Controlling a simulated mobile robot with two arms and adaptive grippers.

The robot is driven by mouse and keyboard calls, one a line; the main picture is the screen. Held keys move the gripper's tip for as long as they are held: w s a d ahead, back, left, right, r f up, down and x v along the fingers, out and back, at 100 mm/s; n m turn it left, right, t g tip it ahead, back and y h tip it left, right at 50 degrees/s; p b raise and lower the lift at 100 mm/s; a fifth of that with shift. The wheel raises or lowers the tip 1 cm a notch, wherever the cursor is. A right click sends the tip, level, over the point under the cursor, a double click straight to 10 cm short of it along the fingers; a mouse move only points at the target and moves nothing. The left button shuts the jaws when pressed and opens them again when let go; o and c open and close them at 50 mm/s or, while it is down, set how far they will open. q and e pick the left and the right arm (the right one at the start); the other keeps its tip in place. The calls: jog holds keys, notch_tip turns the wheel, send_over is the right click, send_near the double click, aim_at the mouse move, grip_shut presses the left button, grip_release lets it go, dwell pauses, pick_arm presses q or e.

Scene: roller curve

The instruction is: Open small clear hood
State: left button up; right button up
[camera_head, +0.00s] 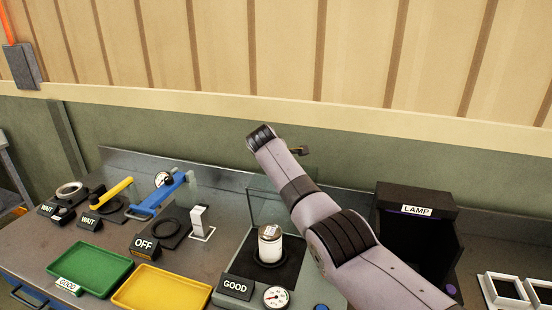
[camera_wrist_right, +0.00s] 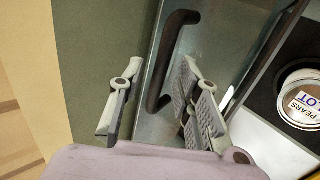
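The small clear hood (camera_head: 262,207) shows faintly in the head view as see-through panels at a dark pad with a white-lidded jar (camera_head: 269,243). Whether it is shut is hard to tell there, as my right arm covers part of it. In the right wrist view a dark curved handle (camera_wrist_right: 173,50) runs along a grey-green surface beside the pad, and the jar (camera_wrist_right: 302,100) is at the right. My right gripper (camera_wrist_right: 160,108) is open, with one finger on each side of the handle's lower end. Contact cannot be told. My left gripper is out of view.
A black LAMP box (camera_head: 414,205) stands right of my arm. Green (camera_head: 92,268) and yellow (camera_head: 160,290) trays lie left. White frames (camera_head: 505,290) lie at the far right.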

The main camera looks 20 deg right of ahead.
jog(key=v, duration=1)
jog(key=shift+s, duration=0.15)
jog(key=shift+a, duration=0.1)
